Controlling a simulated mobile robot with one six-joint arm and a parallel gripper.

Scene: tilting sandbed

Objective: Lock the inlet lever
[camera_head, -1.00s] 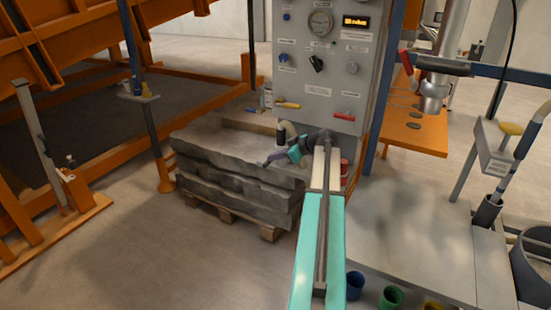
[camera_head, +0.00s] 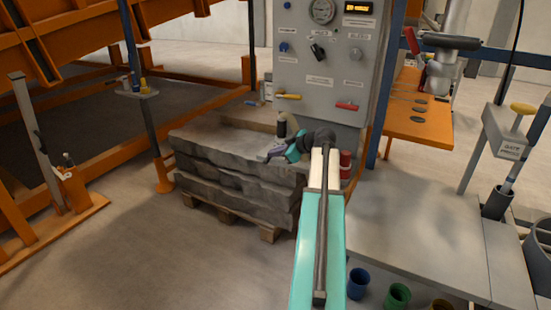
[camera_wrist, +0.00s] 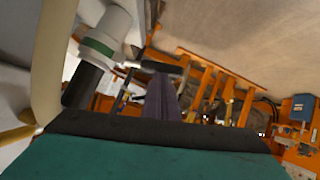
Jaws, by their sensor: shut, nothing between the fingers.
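A grey control panel (camera_head: 295,72) stands behind the stone stack. A yellow lever (camera_head: 288,97) and a red lever (camera_head: 347,106) lie roughly level on its lower part. The labels are too small to read, so I cannot tell which is the inlet lever. My gripper (camera_head: 270,156), with purple fingers, is shut and empty above the stack, in front of and below the panel, apart from both levers. In the wrist view my gripper (camera_wrist: 160,98) points towards orange framework. A pale pipe with a green band (camera_wrist: 97,45) is close at the upper left.
Stacked grey slabs (camera_head: 235,187) on a pallet sit under my gripper. A red-and-white can (camera_head: 345,165) stands right of my arm. An orange shelf (camera_head: 415,125) and a blue post (camera_head: 382,90) are right of the panel. Floor at the lower left is clear.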

